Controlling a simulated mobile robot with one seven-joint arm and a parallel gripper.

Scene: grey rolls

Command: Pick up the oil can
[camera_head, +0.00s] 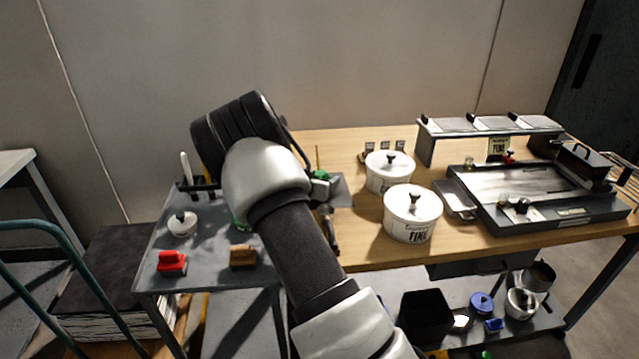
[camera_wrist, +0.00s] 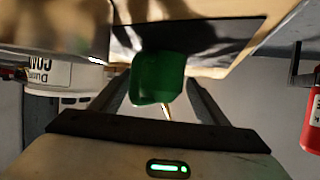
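The oil can appears as a green body with a thin pale spout in the wrist view (camera_wrist: 158,77), which looks upside down. It sits between the two fingers of my gripper (camera_wrist: 157,82), filling nearly the whole gap. I cannot tell whether the fingers press on it or only stand around it. In the head view a small green part, likely the oil can (camera_head: 320,174), with a thin upright rod above it shows just right of my arm, near where the grey table meets the wooden one. My arm hides most of my gripper there.
The grey side table (camera_head: 205,272) holds a red object (camera_head: 172,262), a brown block (camera_head: 243,256) and a small lidded pot (camera_head: 182,223). Two white lidded pots (camera_head: 412,215) (camera_head: 389,171) stand close on the right, on the wooden table (camera_head: 365,255). A griddle (camera_head: 540,190) is farther right.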

